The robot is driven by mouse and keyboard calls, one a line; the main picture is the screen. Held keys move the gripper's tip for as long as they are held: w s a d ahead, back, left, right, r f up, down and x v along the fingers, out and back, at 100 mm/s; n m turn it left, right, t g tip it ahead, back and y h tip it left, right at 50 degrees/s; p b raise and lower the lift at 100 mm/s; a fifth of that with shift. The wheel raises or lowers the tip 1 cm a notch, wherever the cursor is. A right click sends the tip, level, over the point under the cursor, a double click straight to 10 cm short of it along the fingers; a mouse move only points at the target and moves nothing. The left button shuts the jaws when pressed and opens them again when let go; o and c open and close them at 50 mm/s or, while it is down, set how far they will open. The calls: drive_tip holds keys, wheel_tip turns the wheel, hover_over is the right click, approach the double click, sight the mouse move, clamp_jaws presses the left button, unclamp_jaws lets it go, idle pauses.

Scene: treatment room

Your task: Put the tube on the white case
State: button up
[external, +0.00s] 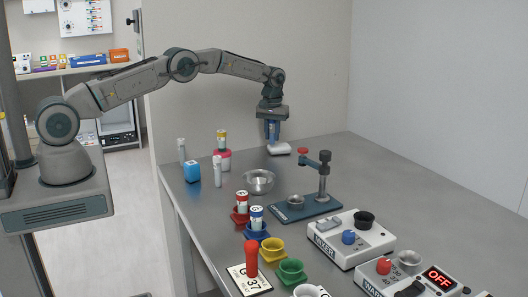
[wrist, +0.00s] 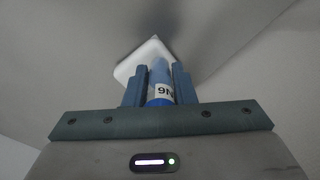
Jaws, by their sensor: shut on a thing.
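My gripper (external: 272,132) hangs from the arm over the far part of the table. In the wrist view my gripper (wrist: 159,82) is shut on a blue-capped tube (wrist: 160,92) with a white label printed in dark characters. The white case (external: 279,148) lies on the table just below and slightly right of the gripper. In the wrist view the white case (wrist: 136,60) shows beyond the fingertips, partly hidden by the tube and fingers. I cannot tell whether the tube touches the case.
A metal bowl (external: 258,181) and a blue-based stand (external: 300,208) are nearer on the table. Several capped tubes, a blue box (external: 192,171) and coloured holders stand to the left and front. A mixer (external: 351,240) is at the front right. The table's far right is clear.

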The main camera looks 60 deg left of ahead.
drive_tip(key=shift+f, duration=0.25)
drive_tip(key=shift+f, duration=0.1)
drive_tip(key=shift+f+b, duration=0.2)
drive_tip(key=shift+b, duration=0.1)
drive_tip(key=o, duration=1)
drive_tip(key=shift+r, duration=0.1)
drive_tip(key=shift+c, duration=0.2)
